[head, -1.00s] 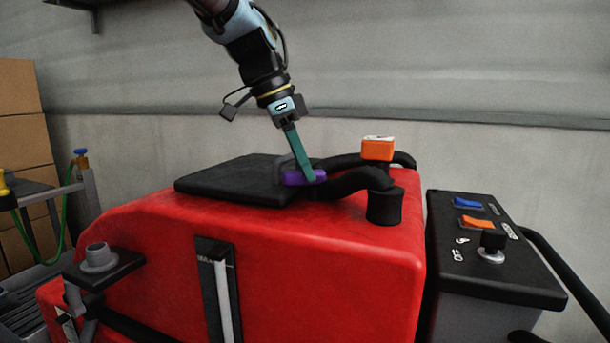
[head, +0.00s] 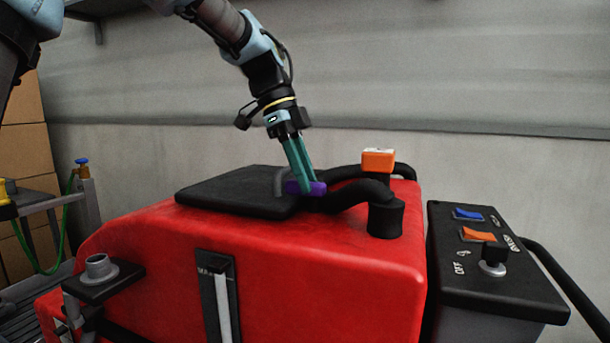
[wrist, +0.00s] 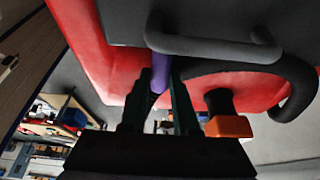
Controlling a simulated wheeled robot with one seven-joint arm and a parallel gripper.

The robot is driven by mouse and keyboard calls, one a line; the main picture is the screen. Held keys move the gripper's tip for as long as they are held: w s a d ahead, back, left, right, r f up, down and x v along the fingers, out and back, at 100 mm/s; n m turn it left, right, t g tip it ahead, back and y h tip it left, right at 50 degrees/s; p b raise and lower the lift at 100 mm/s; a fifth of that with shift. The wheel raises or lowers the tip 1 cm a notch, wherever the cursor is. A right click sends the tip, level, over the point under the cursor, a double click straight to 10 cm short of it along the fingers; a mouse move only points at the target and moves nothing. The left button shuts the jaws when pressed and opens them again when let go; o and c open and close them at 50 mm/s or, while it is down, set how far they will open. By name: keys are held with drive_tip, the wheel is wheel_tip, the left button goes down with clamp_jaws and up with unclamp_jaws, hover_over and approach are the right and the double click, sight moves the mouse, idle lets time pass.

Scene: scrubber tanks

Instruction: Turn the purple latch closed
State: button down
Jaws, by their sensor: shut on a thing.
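The purple latch (head: 313,188) sits on top of the red tank (head: 300,260), at the right edge of the black lid (head: 240,190). My gripper (head: 304,188) points down at it with its teal fingers shut on the latch. In the wrist view the purple latch (wrist: 160,72) lies between the two dark teal fingers of my gripper (wrist: 160,90). Part of the latch is hidden by the fingers in the head view.
A grey handle (head: 281,180) stands beside the latch. A thick black hose (head: 355,190) and an orange block (head: 378,160) are just to the right. A black control panel (head: 490,260) stands further right. Space above the lid's left part is clear.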

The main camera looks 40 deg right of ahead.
idle(0.3)
drive_tip(key=c, duration=0.7)
unclamp_jaws()
drive_tip(key=shift+o, duration=0.2)
drive_tip(key=v, duration=1)
drive_tip(key=shift+r+b, duration=0.4)
drive_tip(key=shift+w+a, duration=0.1)
drive_tip(key=shift+a, duration=0.1)
